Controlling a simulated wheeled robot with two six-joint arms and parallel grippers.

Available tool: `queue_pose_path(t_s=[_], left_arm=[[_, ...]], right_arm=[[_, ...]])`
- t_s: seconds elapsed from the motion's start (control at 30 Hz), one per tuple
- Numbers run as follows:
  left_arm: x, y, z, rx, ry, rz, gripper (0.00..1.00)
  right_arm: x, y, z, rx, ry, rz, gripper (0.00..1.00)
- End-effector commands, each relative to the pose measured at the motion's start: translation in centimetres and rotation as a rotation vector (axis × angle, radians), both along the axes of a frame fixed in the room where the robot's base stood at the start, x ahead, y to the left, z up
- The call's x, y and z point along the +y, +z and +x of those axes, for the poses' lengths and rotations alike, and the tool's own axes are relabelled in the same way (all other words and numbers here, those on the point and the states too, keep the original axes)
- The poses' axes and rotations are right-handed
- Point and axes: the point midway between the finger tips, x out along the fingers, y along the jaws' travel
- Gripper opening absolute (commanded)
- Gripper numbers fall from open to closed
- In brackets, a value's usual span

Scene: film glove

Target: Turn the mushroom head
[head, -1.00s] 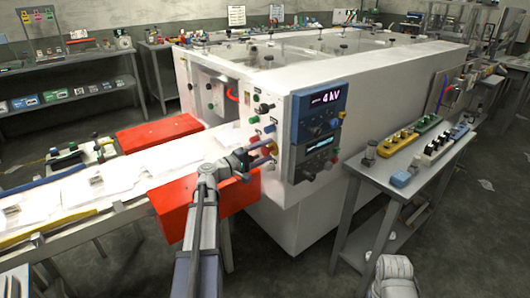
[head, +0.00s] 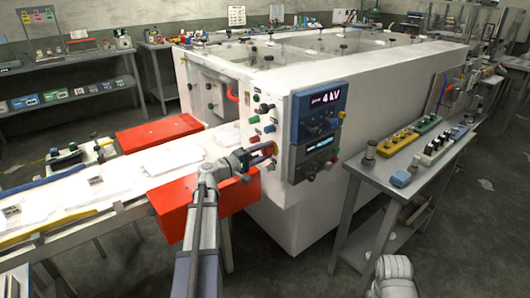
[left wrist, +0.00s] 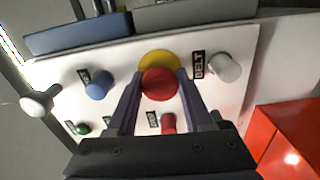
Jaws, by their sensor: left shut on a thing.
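The mushroom head (left wrist: 159,84) is a round red knob on a yellow disc (left wrist: 159,59), on the white control panel of the machine (head: 272,115). My left gripper (left wrist: 158,82) is shut on it, one dark finger on each side. In the head view my left gripper (head: 268,152) reaches the panel's lower part, and its fingers mostly hide the mushroom head. My right gripper is out of view.
A grey knob (left wrist: 225,67) marked BELT and a blue knob (left wrist: 98,84) flank the mushroom head closely. A red button (left wrist: 168,123) sits near the fingers. Red guards (head: 180,207) flank the belt carrying white sheets (head: 168,160). A side table (head: 372,170) stands right.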

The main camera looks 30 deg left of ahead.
Motion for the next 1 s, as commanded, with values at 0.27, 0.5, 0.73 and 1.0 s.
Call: queue_pose_path(t_s=[0.27, 0.5, 0.73, 1.0], left_arm=[[0.0, -0.04, -0.03, -0.072, 0.0, 0.177, 0.0], [0.0, -0.05, -0.03, -0.132, 0.0, 0.322, 0.0], [-0.02, -0.03, 0.02, -0.17, 0.0, 0.414, 0.0], [-0.02, -0.02, 0.05, -0.188, 0.0, 0.455, 0.0]], right_arm=[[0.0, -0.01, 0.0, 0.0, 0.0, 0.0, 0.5], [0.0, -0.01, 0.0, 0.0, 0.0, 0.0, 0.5], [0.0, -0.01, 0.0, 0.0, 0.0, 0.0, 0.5], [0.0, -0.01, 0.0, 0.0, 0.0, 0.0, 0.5]])
